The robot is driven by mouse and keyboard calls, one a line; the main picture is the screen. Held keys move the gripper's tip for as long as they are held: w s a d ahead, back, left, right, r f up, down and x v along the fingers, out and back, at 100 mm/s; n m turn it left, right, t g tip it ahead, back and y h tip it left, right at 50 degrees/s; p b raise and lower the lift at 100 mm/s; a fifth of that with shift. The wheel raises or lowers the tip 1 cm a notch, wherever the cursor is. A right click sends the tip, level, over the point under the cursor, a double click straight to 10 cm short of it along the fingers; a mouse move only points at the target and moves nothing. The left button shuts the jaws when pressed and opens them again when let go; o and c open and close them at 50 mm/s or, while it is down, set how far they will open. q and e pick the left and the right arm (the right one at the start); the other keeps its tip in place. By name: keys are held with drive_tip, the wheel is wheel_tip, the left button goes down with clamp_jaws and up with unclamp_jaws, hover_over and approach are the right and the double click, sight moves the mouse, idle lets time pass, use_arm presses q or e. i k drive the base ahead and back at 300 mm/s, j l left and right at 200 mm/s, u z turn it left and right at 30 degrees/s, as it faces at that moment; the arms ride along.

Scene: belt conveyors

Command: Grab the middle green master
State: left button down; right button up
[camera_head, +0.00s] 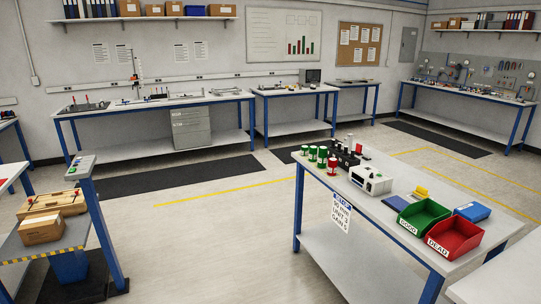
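Several small cylinders stand in a row at the far left end of the blue-legged workbench (343,181). The green masters appear to be the green ones: a left one (304,150), a middle one (313,153) and a right one (322,157). They stand upright and close together, and are too small to show fine detail. A red cylinder (332,164) stands just right of them. Neither of my grippers is in view.
A green bin (423,217) and a red bin (454,238) stand nearer on the bench. A shelf unit (84,233) with boxes is at left. Open floor (210,235) lies between.

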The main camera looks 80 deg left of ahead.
sight(313, 154)
drive_tip(key=u, duration=2.55)
drive_tip(key=z, duration=0.25)
drive_tip(key=i+j+z, duration=0.4)
drive_tip(key=j+z, duration=0.25)
drive_tip(key=i+j, duration=0.15)
drive_tip(key=j, duration=0.2)
drive_tip(key=i+j+z, duration=0.15)
drive_tip(key=j, duration=0.2)
drive_tip(key=i+j, duration=0.2)
drive_tip(key=j, duration=0.15)
drive_tip(key=i+j+z, duration=0.15)
drive_tip(key=j, duration=0.2)
drive_tip(key=i+j, duration=0.15)
drive_tip(key=j, duration=0.2)
drive_tip(key=i+j, duration=0.15)
drive_tip(key=j, duration=0.2)
drive_tip(key=i+j, duration=0.15)
drive_tip(key=j, duration=0.15)
drive_tip(key=i+j, duration=0.15)
drive_tip(key=j, duration=0.2)
drive_tip(key=i+j, duration=0.15)
drive_tip(key=j, duration=0.15)
drive_tip(key=i, duration=0.35)
drive_tip(key=j+z, duration=0.05)
